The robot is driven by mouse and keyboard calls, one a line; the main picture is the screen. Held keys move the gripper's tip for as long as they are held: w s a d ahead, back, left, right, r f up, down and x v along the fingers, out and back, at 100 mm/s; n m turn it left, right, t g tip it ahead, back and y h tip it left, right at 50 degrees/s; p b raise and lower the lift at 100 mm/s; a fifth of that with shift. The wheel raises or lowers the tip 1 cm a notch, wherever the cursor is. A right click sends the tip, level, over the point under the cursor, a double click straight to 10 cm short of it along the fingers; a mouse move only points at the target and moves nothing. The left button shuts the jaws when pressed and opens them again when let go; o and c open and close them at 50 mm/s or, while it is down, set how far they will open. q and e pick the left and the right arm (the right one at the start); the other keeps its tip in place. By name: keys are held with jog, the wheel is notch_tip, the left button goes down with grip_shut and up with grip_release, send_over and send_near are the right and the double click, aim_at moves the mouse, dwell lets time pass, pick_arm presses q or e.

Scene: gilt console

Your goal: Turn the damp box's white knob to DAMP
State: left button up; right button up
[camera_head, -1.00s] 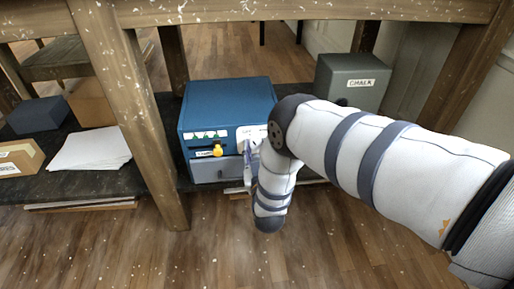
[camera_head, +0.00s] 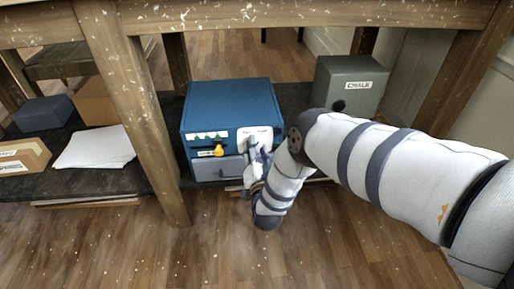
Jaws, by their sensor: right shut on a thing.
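The damp box (camera_head: 228,105) is a blue box on the dark shelf under the table. Its front has a white plate (camera_head: 246,133) with small lettering at the upper right, a yellow knob (camera_head: 218,151) at the left and a grey-blue drawer front (camera_head: 206,171) below. My right gripper (camera_head: 253,154) is at the front of the white plate, shut on the white knob, which the fingers and wrist mostly hide. The knob's pointer and the plate's lettering are too small to read. My left gripper is not in view.
A wooden table leg (camera_head: 137,120) stands left of the damp box. White papers (camera_head: 95,147), a cardboard box (camera_head: 22,158) and a dark block (camera_head: 42,114) lie farther left. The floor in front is clear.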

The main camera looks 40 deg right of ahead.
jog(key=shift+m, duration=1.2)
jog(key=o, duration=1.1)
jog(key=shift+o, duration=0.2)
jog(key=v, duration=1.2)
jog(key=shift+s, duration=0.1)
